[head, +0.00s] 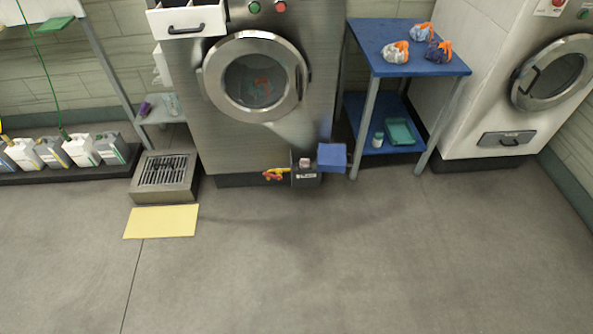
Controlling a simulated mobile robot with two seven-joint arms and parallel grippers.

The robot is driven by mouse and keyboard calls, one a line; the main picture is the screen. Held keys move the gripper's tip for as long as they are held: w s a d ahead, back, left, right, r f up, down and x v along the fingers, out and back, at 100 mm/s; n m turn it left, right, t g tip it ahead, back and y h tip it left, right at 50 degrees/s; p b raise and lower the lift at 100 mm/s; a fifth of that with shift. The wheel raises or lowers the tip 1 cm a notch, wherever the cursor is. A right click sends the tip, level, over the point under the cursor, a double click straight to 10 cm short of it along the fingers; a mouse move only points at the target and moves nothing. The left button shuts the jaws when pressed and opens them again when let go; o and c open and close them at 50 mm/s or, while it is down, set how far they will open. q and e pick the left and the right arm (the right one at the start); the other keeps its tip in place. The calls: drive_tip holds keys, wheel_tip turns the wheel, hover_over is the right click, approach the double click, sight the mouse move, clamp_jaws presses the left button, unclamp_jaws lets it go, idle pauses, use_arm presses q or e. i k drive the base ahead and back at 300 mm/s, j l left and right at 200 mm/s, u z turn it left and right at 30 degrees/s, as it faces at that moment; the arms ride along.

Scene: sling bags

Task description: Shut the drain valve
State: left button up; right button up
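A small red and yellow fitting (275,174), which looks like the drain valve, sits low at the front of the steel washing machine (232,128). It is just left of a dark box (306,178) with a small pale label. It is too small to tell which way its handle is turned or whether it is open. Neither of my grippers shows in the head view.
A blue box (331,157) adjoins the dark box. A floor drain grate (165,172) and yellow mat (161,221) lie to the left. A blue table (408,62) holding bundles stands right. Jugs (82,149) line the left wall. The front floor is clear.

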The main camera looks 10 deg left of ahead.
sight(278, 177)
drive_tip(key=i+j+z, duration=0.95)
drive_tip(key=j+z, duration=0.15)
drive_tip(key=j, duration=0.2)
drive_tip(key=i+j, duration=0.15)
drive_tip(key=j, duration=0.25)
drive_tip(key=i+j, duration=0.15)
drive_tip(key=j, duration=0.2)
drive_tip(key=i+j, duration=0.15)
drive_tip(key=j, duration=0.25)
drive_tip(key=i+j+z, duration=0.1)
drive_tip(key=j, duration=0.3)
drive_tip(key=i, duration=0.05)
